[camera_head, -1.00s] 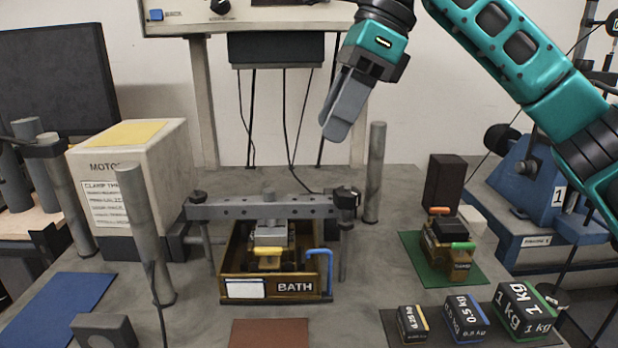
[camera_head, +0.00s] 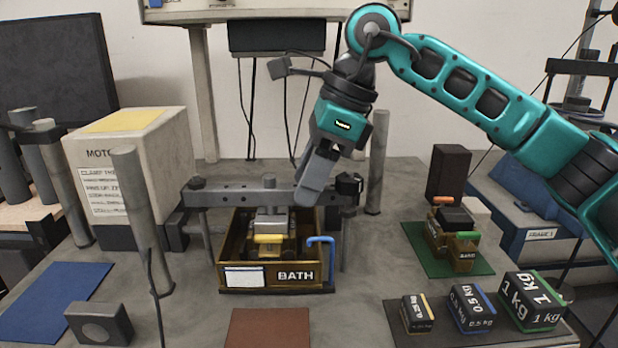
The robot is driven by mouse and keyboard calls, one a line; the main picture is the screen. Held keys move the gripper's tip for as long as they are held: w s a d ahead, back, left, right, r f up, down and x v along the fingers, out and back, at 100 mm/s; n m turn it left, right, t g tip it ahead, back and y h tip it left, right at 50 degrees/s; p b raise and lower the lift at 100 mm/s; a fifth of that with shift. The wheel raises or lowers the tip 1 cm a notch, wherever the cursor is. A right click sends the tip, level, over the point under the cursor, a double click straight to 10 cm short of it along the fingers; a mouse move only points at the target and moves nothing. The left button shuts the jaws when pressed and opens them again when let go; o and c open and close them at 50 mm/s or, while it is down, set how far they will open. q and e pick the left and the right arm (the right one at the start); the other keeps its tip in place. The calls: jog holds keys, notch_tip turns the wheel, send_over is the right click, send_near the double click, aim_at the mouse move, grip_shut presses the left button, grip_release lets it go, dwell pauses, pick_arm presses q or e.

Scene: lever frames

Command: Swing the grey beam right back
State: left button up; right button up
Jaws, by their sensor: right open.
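My left gripper is out of view.
A grey post (camera_head: 376,165) stands right of the beam, and another post (camera_head: 140,215) stands front left. The white motor box (camera_head: 150,150) is at the left.

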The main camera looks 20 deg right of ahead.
jog(key=shift+f, duration=0.1)
jog(key=shift+c, duration=0.5)
grip_shut()
